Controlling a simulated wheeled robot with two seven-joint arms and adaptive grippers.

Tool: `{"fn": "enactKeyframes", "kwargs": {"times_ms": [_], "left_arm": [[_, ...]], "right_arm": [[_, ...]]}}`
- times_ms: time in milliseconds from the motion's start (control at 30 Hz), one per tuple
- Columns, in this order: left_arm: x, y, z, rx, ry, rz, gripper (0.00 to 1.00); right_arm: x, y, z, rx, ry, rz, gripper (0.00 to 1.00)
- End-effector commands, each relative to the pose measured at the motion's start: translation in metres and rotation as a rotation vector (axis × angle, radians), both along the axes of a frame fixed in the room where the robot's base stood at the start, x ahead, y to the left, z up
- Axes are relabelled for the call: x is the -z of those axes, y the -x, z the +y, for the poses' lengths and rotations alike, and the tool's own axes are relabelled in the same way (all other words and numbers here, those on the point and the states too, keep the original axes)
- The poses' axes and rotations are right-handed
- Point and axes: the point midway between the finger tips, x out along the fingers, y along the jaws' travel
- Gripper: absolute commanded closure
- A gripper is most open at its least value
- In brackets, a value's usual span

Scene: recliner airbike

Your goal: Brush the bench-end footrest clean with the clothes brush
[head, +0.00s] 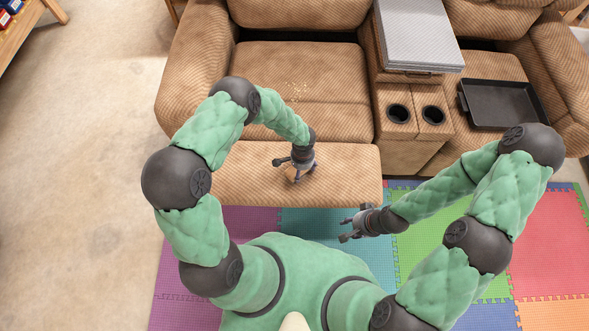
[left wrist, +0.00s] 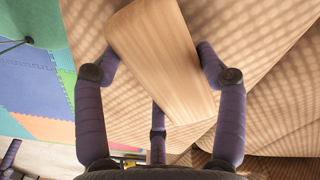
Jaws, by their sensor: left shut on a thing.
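The clothes brush (left wrist: 160,62) has a pale wooden back and lies between the dark fingers of my left gripper (left wrist: 155,75) in the left wrist view. Its bristles are hidden. In the head view my left gripper (head: 294,165) is shut on it, low over the tan corduroy footrest (head: 235,182) at the front of the left seat. The gripper mostly hides the brush there. I cannot tell whether the bristles touch the fabric. My right gripper (head: 347,230) is open and empty, in front of the footrest above the mat.
Pale crumbs (head: 297,92) lie on the left seat cushion. A console with two cup holders (head: 398,114) carries a grey slab-like object (head: 420,38). A black tray (head: 500,103) rests on the right seat. Coloured foam mats (head: 545,230) cover the floor; carpet (head: 85,160) at left is clear.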

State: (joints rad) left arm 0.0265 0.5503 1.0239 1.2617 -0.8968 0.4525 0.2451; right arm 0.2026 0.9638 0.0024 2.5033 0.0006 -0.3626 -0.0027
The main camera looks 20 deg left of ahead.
Motion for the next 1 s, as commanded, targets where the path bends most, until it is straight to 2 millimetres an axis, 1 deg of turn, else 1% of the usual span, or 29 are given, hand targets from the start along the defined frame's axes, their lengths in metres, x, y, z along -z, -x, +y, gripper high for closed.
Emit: {"fn": "enactKeyframes", "kwargs": {"times_ms": [100, 567, 733, 1000], "left_arm": [[0.0, 0.007, 0.0, 0.0, 0.001, 0.001, 0.58], [0.002, 0.021, 0.0, 0.0, 0.001, 0.001, 0.58], [0.003, 0.017, 0.0, -0.001, 0.0, 0.0, 0.58], [0.005, 0.002, 0.0, 0.0, 0.001, -0.001, 0.58]], "right_arm": [[0.0, 0.0, 0.0, 0.0, 0.0, 0.0, 0.6], [0.0, 0.0, 0.0, 0.0, 0.0, 0.0, 0.6], [0.0, 0.0, 0.0, 0.0, 0.0, 0.0, 0.6], [0.0, 0.0, 0.0, 0.0, 0.0, 0.0, 0.6]]}}
